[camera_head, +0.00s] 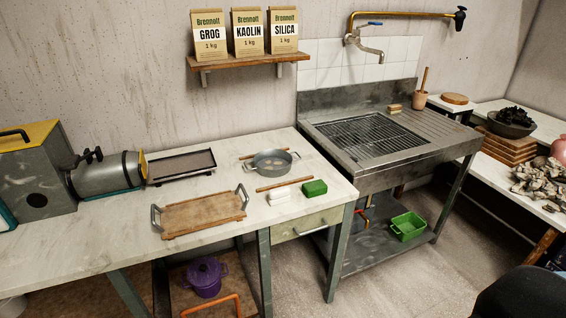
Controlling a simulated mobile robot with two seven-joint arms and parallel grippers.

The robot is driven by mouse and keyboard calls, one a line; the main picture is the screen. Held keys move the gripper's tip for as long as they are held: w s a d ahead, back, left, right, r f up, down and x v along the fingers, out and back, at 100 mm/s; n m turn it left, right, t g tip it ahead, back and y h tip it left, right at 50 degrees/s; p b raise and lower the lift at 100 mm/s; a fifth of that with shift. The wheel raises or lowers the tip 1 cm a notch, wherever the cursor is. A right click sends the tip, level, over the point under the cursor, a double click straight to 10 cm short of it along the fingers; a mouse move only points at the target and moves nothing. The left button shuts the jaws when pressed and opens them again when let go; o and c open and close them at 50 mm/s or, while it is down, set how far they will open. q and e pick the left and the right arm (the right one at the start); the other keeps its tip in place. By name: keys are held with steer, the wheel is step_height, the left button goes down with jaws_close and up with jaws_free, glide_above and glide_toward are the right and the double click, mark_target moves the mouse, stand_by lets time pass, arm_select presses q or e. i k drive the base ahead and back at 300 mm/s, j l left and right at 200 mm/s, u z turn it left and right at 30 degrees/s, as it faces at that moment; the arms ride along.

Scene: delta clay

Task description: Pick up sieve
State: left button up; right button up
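A round grey metal vessel with two side handles (272,162), which looks like the sieve, sits near the right end of the white worktop (110,225). Neither of my grippers is in view.
A steel sink (372,137) stands right of the worktop.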

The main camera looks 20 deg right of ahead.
mark_target(270, 163)
steer(key=i+l, duration=0.1)
steer(key=l, duration=1.15)
steer(key=i+l, duration=0.1)
steer(key=l, duration=1.1)
steer(key=i+l+u, duration=0.1)
steer(key=l, duration=1.15)
